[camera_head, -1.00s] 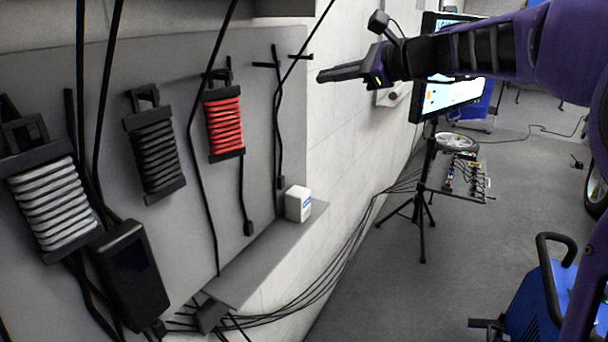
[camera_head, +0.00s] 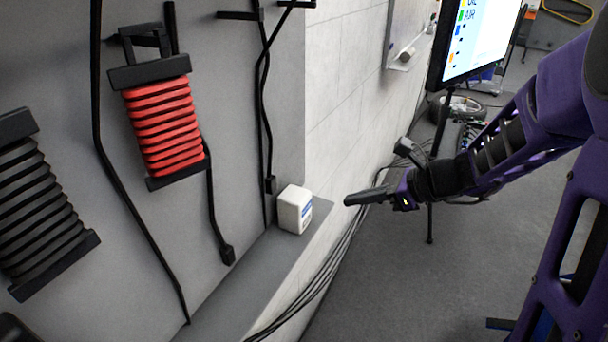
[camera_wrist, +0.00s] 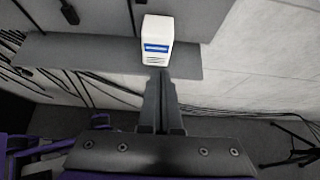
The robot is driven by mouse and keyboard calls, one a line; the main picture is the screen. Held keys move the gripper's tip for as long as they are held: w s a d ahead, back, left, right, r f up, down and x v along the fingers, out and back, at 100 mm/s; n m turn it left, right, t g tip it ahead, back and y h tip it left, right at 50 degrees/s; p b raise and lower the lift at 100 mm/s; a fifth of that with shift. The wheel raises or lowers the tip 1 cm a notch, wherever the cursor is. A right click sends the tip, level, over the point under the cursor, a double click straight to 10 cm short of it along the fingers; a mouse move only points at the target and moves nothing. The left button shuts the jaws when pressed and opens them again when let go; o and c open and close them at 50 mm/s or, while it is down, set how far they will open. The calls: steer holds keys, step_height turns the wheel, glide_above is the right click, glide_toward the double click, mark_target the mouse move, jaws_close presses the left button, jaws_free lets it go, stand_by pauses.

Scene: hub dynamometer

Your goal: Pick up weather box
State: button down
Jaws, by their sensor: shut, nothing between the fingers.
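The weather box is a small white box (camera_head: 294,209) with a blue label. It stands upright on a narrow grey ledge (camera_head: 263,262) along the wall in the head view. My gripper (camera_head: 350,200) is to the right of the box, apart from it, with its fingers together and pointing left toward it. In the wrist view the box (camera_wrist: 157,42) is straight ahead of my fingertips (camera_wrist: 158,74), with its labelled face toward the camera. The fingertips overlap the lower edge of the box in that view. Nothing is held.
A red cable coil (camera_head: 162,125) and a dark coil (camera_head: 40,210) hang on the grey panel left of the box, with loose black cables. A screen on a stand (camera_head: 480,40) is behind my arm. Cables run along the wall below the ledge. The floor (camera_head: 390,285) is open at right.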

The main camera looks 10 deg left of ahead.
mark_target(295, 192)
steer(key=w+a, duration=0.1)
steer(key=a, duration=0.3)
steer(key=w+a, duration=0.1)
steer(key=a, duration=0.2)
steer(key=w+a, duration=0.1)
steer(key=a, duration=0.3)
steer(key=shift+w+a, duration=0.3)
steer(key=shift+w, duration=0.1)
steer(key=shift+d+f, duration=0.15)
steer(key=shift+f, duration=0.5)
steer(key=shift+s+d+f+b, duration=0.1)
steer(key=shift+f+b, duration=0.15)
steer(key=shift+b, duration=0.1)
